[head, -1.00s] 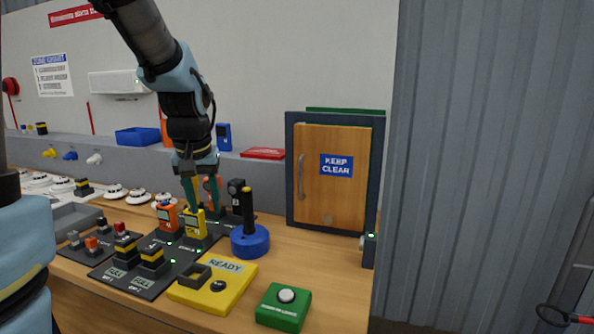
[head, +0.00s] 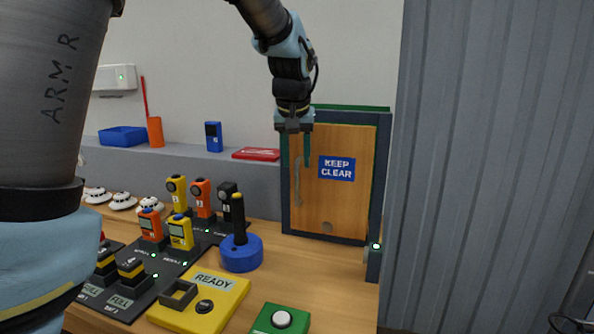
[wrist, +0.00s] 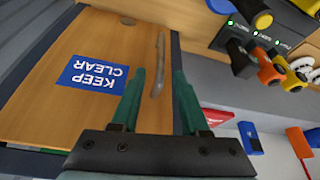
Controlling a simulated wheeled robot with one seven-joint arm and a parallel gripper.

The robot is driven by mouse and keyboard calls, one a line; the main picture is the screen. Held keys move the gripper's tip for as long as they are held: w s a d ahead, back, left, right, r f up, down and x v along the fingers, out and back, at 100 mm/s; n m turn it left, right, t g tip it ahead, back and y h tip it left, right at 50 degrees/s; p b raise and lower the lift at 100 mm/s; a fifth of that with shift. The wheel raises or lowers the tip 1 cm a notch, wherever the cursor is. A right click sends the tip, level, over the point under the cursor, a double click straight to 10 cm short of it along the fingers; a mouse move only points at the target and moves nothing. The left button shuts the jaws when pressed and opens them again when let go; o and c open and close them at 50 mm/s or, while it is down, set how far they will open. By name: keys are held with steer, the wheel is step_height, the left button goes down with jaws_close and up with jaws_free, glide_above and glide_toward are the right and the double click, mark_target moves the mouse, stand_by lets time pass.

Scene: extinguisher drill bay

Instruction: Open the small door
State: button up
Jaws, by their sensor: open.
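The small wooden door (head: 348,198) with a blue KEEP CLEAR sign stands shut in its dark frame at the back right of the bench. Its long vertical handle (head: 297,183) is on the door's left side. The door (wrist: 40,110) and the handle (wrist: 159,62) also show in the wrist view. My gripper (head: 296,163) is in front of the upper left of the door, near the handle's top. In the wrist view its green fingers (wrist: 158,75) are apart and empty, with the handle showing between them. I cannot tell how far the fingertips are from the handle.
A blue round base with a black stick (head: 241,252), a yellow READY box (head: 215,300) and a green button box (head: 275,319) stand on the bench in front and left of the door. Several handheld devices stand further left. The bench before the door is clear.

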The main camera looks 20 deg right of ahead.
mark_target(296, 168)
steer(key=shift+p+x, duration=0.4)
steer(key=shift+x, duration=2.15)
jaws_close()
